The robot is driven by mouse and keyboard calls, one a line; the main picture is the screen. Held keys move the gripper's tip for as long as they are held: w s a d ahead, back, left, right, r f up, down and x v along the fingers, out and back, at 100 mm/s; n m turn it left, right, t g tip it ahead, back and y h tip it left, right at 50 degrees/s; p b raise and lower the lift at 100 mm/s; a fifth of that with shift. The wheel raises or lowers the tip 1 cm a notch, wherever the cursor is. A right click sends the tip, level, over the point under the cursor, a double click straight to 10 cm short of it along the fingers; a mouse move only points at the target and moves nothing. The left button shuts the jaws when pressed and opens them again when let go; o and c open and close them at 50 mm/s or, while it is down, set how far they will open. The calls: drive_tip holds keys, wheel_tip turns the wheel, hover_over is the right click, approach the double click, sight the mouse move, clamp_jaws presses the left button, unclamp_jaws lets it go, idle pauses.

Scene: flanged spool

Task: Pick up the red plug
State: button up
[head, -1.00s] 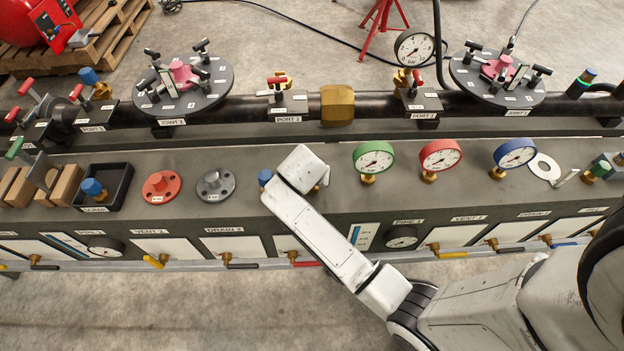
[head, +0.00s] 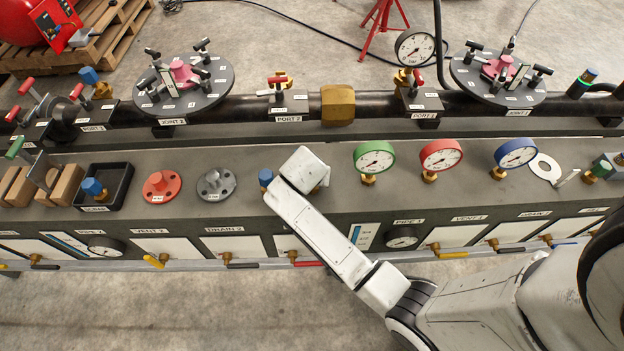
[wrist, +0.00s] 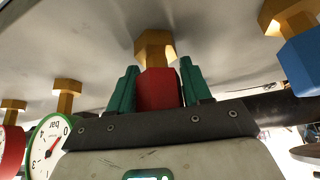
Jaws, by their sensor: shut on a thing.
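The red plug (wrist: 158,90) shows in the wrist view, a red body with a brass hexagonal part (wrist: 154,47). My gripper (wrist: 158,86) has its green fingers on both sides of the red body and is shut on it. The brass end is at or very near the grey bench surface; I cannot tell if they touch. In the head view my wrist hides the red plug and the fingers.
A blue plug (head: 265,177) stands close beside my wrist and also shows in the wrist view (wrist: 304,58). Green (head: 374,158), red (head: 440,155) and blue (head: 515,153) gauges stand to the right. Grey (head: 215,184) and red (head: 161,185) flanges lie to the left.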

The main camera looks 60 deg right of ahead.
drive_tip(key=shift+c, duration=0.7)
